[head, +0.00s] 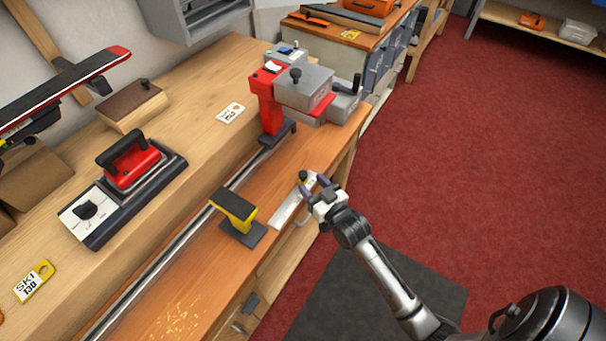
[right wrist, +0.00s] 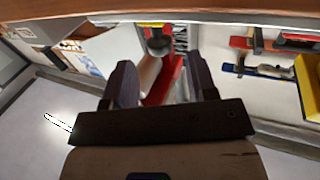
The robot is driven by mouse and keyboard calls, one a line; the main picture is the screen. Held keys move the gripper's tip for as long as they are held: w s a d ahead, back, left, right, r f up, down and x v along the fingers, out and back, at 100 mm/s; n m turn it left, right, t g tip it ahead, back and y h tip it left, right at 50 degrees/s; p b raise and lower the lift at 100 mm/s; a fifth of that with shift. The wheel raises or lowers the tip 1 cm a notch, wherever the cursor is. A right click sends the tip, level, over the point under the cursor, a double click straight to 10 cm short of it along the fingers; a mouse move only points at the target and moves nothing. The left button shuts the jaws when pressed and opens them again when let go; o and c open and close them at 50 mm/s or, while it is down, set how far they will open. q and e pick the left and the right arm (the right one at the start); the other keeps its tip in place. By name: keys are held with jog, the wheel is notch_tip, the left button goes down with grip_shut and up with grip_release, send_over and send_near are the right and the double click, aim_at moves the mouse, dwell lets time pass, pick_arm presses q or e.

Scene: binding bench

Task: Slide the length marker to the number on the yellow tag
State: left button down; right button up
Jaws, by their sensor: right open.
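The yellow tag (head: 35,282) lies at the left of the bench and reads "SKI 130". A pale scale strip (head: 287,211) lies along the bench's front edge. A small dark knob with a yellowish base (head: 303,176), seemingly the length marker, sits near its far end. My right gripper (head: 314,184) is open beside the knob, at the bench edge. In the right wrist view, a dark knob (right wrist: 158,43) shows just beyond and between the open fingers (right wrist: 161,75), apparently not gripped. The scale's numbers are too small to read. My left gripper is not in view.
A white tag (head: 230,113) lies farther back. A red and grey clamp unit (head: 290,92) stands beyond. A red iron (head: 132,165) sits at left.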

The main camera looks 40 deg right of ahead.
aim_at(305, 177)
jog(key=shift+w+d, duration=0.15)
jog(key=shift+w, duration=1.1)
jog(key=shift+w+d, duration=0.1)
jog(key=shift+w, duration=1.1)
jog(key=shift+c, duration=0.2)
grip_shut()
